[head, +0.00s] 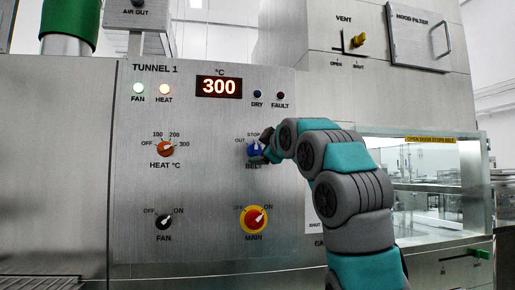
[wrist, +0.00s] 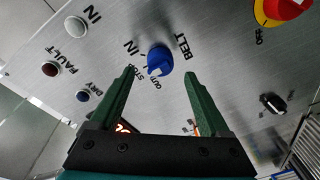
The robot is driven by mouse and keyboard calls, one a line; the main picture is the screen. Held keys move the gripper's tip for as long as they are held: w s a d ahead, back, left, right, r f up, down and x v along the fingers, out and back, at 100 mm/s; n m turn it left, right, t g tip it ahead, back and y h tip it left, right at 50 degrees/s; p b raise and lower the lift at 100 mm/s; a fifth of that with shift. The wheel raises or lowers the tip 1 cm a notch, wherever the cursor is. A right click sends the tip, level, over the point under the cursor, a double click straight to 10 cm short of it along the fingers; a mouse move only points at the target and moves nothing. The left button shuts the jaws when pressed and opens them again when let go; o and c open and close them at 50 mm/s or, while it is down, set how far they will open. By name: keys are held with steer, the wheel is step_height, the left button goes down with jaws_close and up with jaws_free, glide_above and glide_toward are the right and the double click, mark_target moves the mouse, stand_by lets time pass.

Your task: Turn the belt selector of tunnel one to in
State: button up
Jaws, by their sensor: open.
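The belt selector is a blue knob (head: 254,150) on the tunnel 1 panel, above the word BELT. It also shows in the wrist view (wrist: 159,59), where the panel appears turned over, with IN, STOP and OUT marked around it. Its white mark seems to face the STOP and OUT side, but I cannot tell exactly which. In the head view my gripper hides the IN label. My gripper (wrist: 160,72) is open, its two green fingers on either side of the knob in the picture. The knob lies just ahead of the fingertips; contact is not visible.
The red and yellow MAIN knob (head: 253,219) sits below, and the FAN knob (head: 163,221) and orange HEAT knob (head: 165,148) are to the left. The display (head: 219,86) reads 300. FAN and HEAT lamps are lit. A window opening (head: 425,190) is at right.

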mark_target(257, 150)
steer(key=shift+p+x, duration=0.45)
steer(key=shift+x, duration=1.5)
jaws_close()
